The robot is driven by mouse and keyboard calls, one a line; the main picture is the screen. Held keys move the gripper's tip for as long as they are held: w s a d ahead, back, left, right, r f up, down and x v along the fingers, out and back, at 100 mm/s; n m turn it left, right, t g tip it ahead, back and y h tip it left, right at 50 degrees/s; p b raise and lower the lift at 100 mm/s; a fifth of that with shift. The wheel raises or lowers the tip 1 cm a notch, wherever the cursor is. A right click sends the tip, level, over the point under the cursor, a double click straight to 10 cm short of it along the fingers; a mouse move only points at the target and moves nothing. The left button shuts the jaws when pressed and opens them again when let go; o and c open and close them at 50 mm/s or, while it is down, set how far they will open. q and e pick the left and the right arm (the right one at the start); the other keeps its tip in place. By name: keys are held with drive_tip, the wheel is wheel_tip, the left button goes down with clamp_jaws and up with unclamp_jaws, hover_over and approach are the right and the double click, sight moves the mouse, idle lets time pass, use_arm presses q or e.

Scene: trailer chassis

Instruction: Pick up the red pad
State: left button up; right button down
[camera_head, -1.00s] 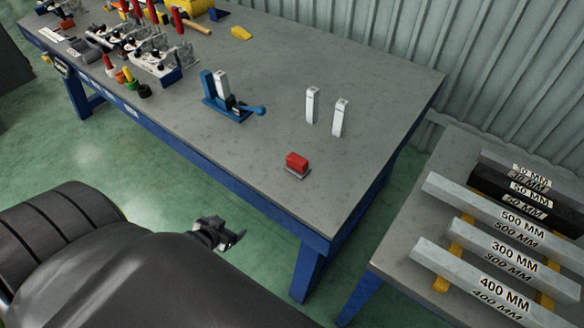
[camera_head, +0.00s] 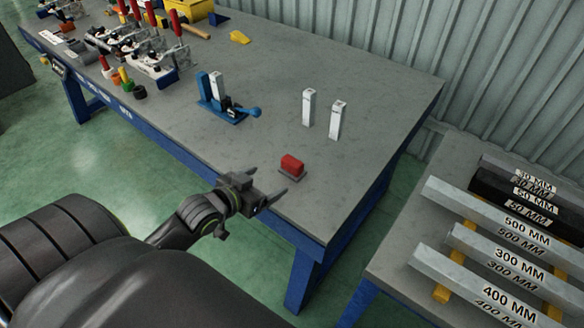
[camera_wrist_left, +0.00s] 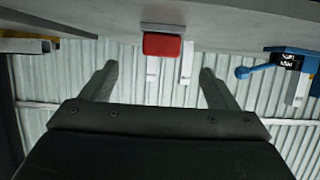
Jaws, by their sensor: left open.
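The red pad (camera_head: 292,163) is a small red block on a thin grey base near the front right of the grey workbench (camera_head: 250,100). It also shows at the top middle of the left wrist view (camera_wrist_left: 162,45), which looks upside down. My left gripper (camera_head: 267,182) is over the bench's front edge, just in front of and to the left of the pad. Its two fingers (camera_wrist_left: 156,82) are open and apart, with nothing between them, and the pad is beyond their tips. My right gripper is not seen.
Two white upright blocks (camera_head: 321,115) stand behind the pad. A blue fixture with a lever (camera_head: 226,103) is further left. Tools and clamps crowd the far left end. A side table at right holds labelled bars (camera_head: 490,215). The bench around the pad is clear.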

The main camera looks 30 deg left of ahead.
sight(288, 168)
use_arm(q)
drive_tip(key=x, duration=0.7)
drive_tip(key=shift+r+p+x, duration=0.2)
drive_tip(key=shift+p+x, duration=0.1)
drive_tip(key=shift+x, duration=2.45)
drive_tip(key=shift+w+a, duration=0.1)
drive_tip(key=c, duration=1)
